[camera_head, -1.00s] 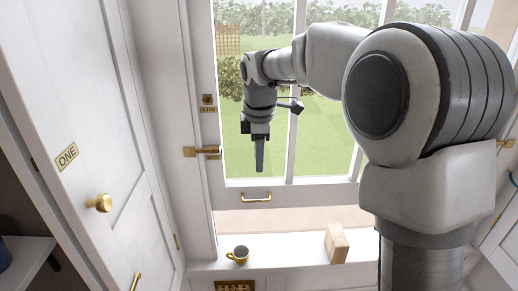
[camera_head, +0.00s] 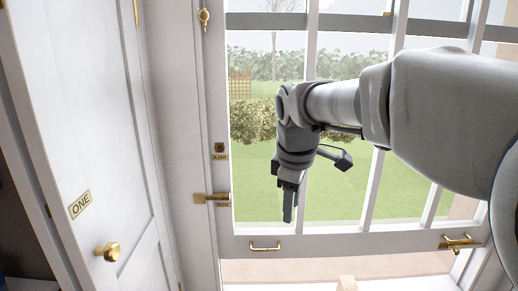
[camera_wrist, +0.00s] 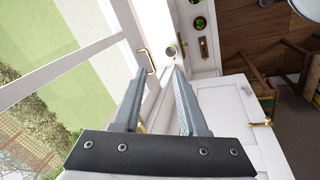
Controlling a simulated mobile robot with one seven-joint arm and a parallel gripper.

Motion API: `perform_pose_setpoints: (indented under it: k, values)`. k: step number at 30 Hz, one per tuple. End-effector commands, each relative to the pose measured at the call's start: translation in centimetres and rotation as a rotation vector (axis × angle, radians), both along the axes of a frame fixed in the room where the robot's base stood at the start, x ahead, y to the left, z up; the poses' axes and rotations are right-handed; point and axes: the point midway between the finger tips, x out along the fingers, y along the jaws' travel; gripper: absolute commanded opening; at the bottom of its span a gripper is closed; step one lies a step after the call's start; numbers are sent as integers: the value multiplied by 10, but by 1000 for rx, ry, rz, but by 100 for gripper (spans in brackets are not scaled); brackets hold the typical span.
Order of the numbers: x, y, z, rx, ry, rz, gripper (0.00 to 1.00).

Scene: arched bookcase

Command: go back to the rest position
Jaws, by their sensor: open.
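My gripper (camera_head: 288,218) hangs from my arm in front of the window (camera_head: 350,130) in the head view, fingers pointing down. In the wrist view my gripper (camera_wrist: 157,85) shows two grey fingers spread apart with nothing between them. It is open and empty and seems to touch nothing. The window's lower bar with a brass handle (camera_head: 265,247) lies below the fingertips in the head view.
A white door marked ONE (camera_head: 80,205) with a brass knob (camera_head: 107,251) stands at the left. A brass latch (camera_head: 211,198) is on the window frame's left side. The wrist view shows a wooden chair (camera_wrist: 285,65).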

Motion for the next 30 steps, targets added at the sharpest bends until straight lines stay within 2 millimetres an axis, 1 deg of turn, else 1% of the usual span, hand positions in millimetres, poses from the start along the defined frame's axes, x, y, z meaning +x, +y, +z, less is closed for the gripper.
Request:
perform_pose_setpoints:
  k: [1,4,8,12,15,18,21,24,30]
  values:
    - [-18,-8,5,18,-20,-75,42]
    - [-48,-22,8,64,-56,-232,42]
    - [-88,-38,6,135,-100,-434,42]
    - [-129,-53,-3,226,-144,-649,42]
    - [-156,-61,-14,296,-170,-792,42]
    - [-177,-66,-25,361,-189,-911,42]
    - [-192,-69,-34,410,-200,-997,42]
    - [-199,-71,-40,439,-207,-1048,42]
    - [-202,-71,-43,452,-206,-1071,42]
